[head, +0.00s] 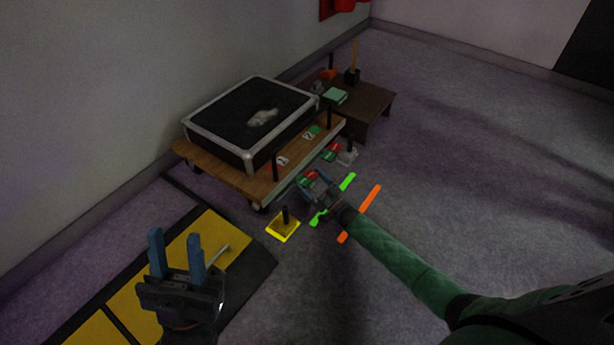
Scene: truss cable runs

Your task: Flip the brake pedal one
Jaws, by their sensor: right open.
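A wooden dolly (232,178) carries a black flight case. Marker plates numbered 1 (282,161) and 2 (308,135) sit along its near edge. A small red and green pedal (308,176) is low at the dolly's edge near plate 1. A second red and green pedal (332,150) is near plate 2. My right gripper (312,183) is open with its blue fingers around or beside the pedal near plate 1; I cannot tell whether they touch, and they partly hide it. My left gripper (175,242) is open and empty, fingers up, at the lower left.
The black flight case (228,112) has a grey cloth-like item on top. A yellow floor plate with a post (283,228) stands before the dolly. Green and orange strips (368,197) lie on the floor. A yellow-black ramp (190,250) is left; a low brown table (368,108) is behind.

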